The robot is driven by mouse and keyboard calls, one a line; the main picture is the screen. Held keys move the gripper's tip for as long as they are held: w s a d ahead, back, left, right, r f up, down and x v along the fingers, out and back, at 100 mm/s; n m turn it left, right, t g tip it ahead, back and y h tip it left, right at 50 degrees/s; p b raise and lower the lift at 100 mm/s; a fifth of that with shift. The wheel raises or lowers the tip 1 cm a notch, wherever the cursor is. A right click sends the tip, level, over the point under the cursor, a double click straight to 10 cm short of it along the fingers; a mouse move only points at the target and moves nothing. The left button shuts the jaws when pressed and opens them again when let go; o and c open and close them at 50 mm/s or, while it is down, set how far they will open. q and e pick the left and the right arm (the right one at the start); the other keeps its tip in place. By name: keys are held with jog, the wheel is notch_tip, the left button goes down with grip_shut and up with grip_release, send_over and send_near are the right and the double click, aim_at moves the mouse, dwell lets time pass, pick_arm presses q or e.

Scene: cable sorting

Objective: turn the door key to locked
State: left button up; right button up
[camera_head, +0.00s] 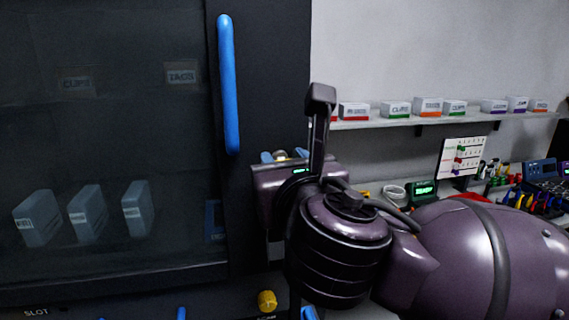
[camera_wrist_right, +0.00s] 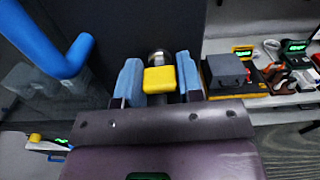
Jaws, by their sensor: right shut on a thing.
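The dark cabinet door (camera_head: 110,120) with its glass pane stands shut at the left, with a long blue handle (camera_head: 228,85). The door key, with a yellow head (camera_wrist_right: 160,80), sits in front of a round metal lock (camera_wrist_right: 157,57) in the right wrist view. My right gripper (camera_wrist_right: 160,82) is shut on the yellow head, with one blue finger on each side. In the head view my right gripper (camera_head: 284,156) is at the dark panel right of the handle; my wrist hides most of the key there. My left gripper is not in view.
The blue handle (camera_wrist_right: 75,58) is close to the left of my right fingers. A yellow knob (camera_head: 266,300) is below my wrist. A wall shelf (camera_head: 380,123) with small boxes and a bench with tools and a green display (camera_head: 423,190) are at the right.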

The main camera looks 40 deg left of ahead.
jog(key=n, duration=0.2)
jog(key=shift+r+n+p, duration=0.1)
jog(key=shift+n+p, duration=0.3)
jog(key=n, duration=0.5)
jog(key=shift+n, duration=0.3)
jog(key=n+b, duration=0.1)
jog(key=n, duration=0.3)
jog(key=shift+n, duration=0.3)
jog(key=shift+n+b, duration=0.35)
jog(key=shift+n, duration=1.75)
jog(key=o, duration=0.9)
jog(key=shift+o, duration=0.2)
